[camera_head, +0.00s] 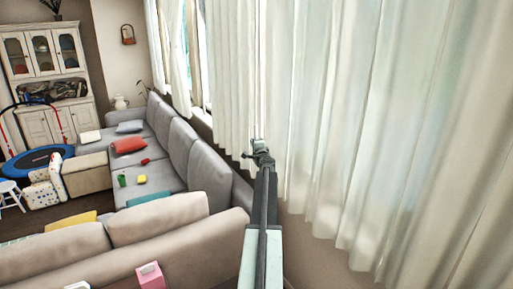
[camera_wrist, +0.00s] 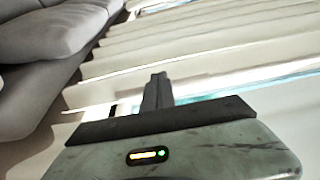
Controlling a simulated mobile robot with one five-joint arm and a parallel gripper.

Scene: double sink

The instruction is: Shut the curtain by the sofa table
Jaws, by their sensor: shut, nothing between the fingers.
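A long off-white curtain (camera_head: 350,120) hangs in folds along the window wall at the right. Another curtain panel (camera_head: 233,75) hangs just left of it, with a narrow bright slit between the two. My gripper (camera_head: 262,146) is at the end of my outstretched arm, in front of this slit near the curtains' lower part. In the wrist view my gripper (camera_wrist: 159,76) has its fingers together with nothing between them. Curtain folds (camera_wrist: 215,50) fill the space ahead, with bright bluish window strips showing between them. I cannot tell whether the fingertips touch the fabric. The sofa table cannot be made out.
A grey sofa (camera_head: 180,150) with cushions runs along the wall left of my arm. A beige sofa (camera_head: 165,240) stands nearer. A pink tissue box (camera_head: 150,276) is at the bottom edge. Farther left are a blue trampoline (camera_head: 38,160) and a cabinet (camera_head: 45,80).

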